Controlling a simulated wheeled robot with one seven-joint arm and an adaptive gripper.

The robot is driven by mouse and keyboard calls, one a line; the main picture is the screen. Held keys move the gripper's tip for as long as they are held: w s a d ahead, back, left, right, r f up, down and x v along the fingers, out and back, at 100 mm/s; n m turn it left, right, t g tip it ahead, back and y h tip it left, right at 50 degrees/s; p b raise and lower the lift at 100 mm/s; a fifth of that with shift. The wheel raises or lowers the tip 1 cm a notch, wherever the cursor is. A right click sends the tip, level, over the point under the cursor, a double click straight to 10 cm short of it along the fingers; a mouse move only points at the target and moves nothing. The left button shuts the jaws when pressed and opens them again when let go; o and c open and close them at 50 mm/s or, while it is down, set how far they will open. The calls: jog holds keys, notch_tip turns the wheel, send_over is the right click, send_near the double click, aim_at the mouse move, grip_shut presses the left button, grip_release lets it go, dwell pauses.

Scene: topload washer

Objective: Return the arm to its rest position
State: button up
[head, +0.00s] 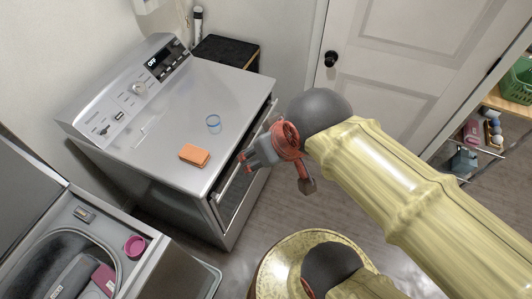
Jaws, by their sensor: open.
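My gripper (250,158) is at the end of my yellow-sleeved arm, in the middle of the head view. It is open, and I see nothing between its fingers. It hangs in front of the dryer-like machine (225,95), near its front right edge and handle; I cannot tell whether it touches. The arm is stretched out from the lower right, with a dark round joint behind the red wrist.
A white door (400,60) is behind; a shelf (505,105) stands right.

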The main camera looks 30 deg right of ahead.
jog(key=shift+s, duration=0.25)
notch_tip(320, 180, down, 6)
jog(key=b, duration=0.6)
jog(key=shift+f, duration=0.25)
dwell(0.4)
